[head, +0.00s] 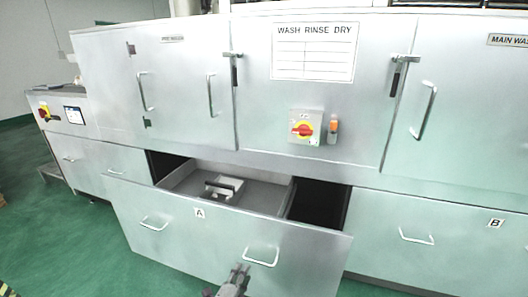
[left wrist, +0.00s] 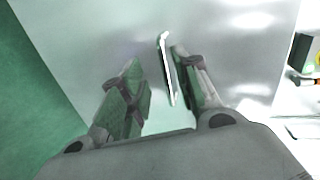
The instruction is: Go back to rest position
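My left gripper (head: 238,278) shows at the bottom of the head view, in front of drawer A. In the left wrist view its two fingers (left wrist: 158,90) are spread apart with nothing gripped. A bar handle (left wrist: 167,68) on the drawer front shows between the fingers, close to the right one; whether they touch is unclear. In the head view the gripper is just below and left of drawer A's right handle (head: 262,257). Drawer A (head: 180,225) is pulled open, with a light metal casting (head: 224,187) in its grey tray. My right gripper is not in view.
Drawer B (head: 440,245) at the right is shut. The open drawer juts out over the green floor (head: 60,250), which is clear at the left.

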